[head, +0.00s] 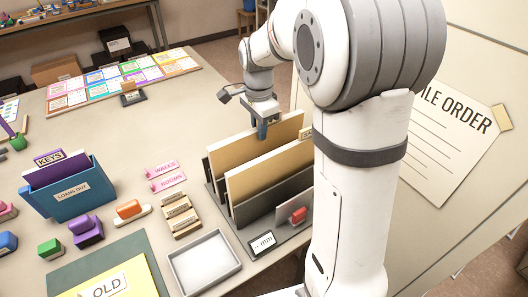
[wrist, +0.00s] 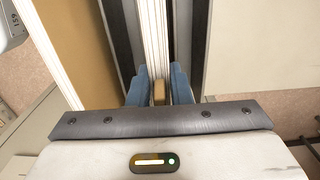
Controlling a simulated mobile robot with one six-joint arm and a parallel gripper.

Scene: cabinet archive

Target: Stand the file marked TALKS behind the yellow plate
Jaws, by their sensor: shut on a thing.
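My gripper (head: 263,128) is down at the file rack (head: 222,205), at the top edge of a tan file (head: 240,150). In the wrist view, my gripper's blue fingers (wrist: 158,88) are shut on a file with white page edges (wrist: 154,35). The held file is upright between dark grey walls. No TALKS marking is readable on it, as its front is turned away or hidden. A second tan file (head: 262,178) stands nearer the front of the rack. A yellow OLD card (head: 125,285) lies at the lower left; I cannot tell whether a yellow plate is in the rack.
Colourful cards (head: 120,78) are at the back. The table between cards and rack is mostly clear.

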